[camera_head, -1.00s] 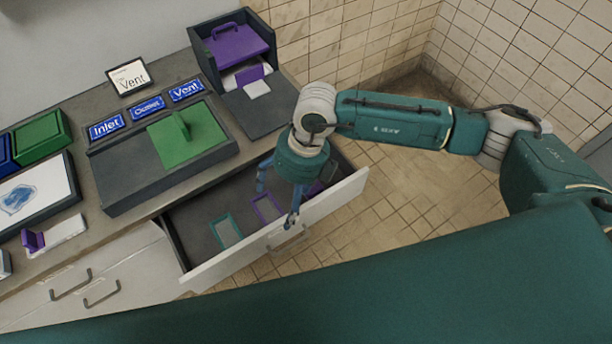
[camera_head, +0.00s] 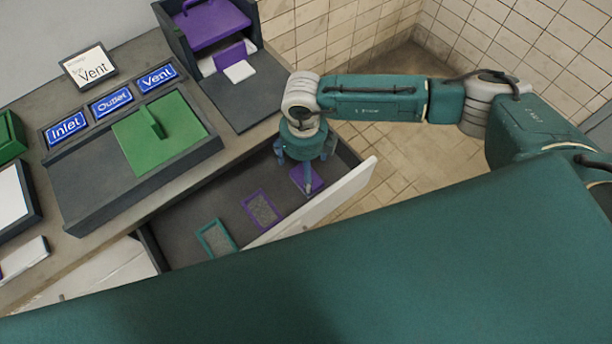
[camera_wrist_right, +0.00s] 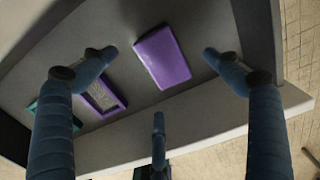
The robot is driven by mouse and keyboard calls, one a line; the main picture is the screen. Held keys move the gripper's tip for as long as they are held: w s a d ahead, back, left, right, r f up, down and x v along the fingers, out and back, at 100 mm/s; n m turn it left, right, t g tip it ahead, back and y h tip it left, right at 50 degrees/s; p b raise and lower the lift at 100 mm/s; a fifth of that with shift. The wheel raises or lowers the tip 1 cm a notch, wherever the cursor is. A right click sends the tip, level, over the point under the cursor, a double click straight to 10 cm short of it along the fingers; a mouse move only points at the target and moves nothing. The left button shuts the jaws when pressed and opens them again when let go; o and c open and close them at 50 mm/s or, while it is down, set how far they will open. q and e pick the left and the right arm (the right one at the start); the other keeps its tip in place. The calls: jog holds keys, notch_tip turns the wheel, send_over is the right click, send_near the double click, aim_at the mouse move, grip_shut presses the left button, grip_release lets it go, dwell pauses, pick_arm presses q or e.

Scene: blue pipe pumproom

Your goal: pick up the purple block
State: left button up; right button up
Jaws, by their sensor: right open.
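The purple block (camera_wrist_right: 162,56) lies flat in the open drawer (camera_head: 190,215), near its right end and front wall. In the head view the purple block (camera_head: 313,181) is partly covered by my gripper. My right gripper (camera_head: 305,168) points down over it. In the right wrist view my right gripper (camera_wrist_right: 158,75) is open, with fingers spread left, right and below the block. No finger appears to touch the block, though the exact height is hard to tell. My left gripper is not in view.
A purple frame (camera_head: 262,209) and a teal frame (camera_head: 216,239) lie left of the block in the drawer. The drawer's white front panel (camera_head: 325,203) stands close to the gripper. The counter holds a green plate (camera_head: 160,135) and a dark box with purple parts (camera_head: 212,25).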

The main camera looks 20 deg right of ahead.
aim_at(303, 179)
jog(key=shift+s+f, duration=0.1)
jog(key=shift+f, duration=0.5)
jog(key=f, duration=0.1)
jog(key=f+p, duration=0.1)
jog(key=f, duration=0.1)
jog(key=f+p, duration=0.1)
jog(key=shift+a+f, duration=0.25)
jog(key=shift+f, duration=0.25)
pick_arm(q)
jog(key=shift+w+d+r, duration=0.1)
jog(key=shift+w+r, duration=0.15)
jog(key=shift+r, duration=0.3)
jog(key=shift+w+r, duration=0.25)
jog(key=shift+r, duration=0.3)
pick_arm(e)
jog(key=c, duration=1.3)
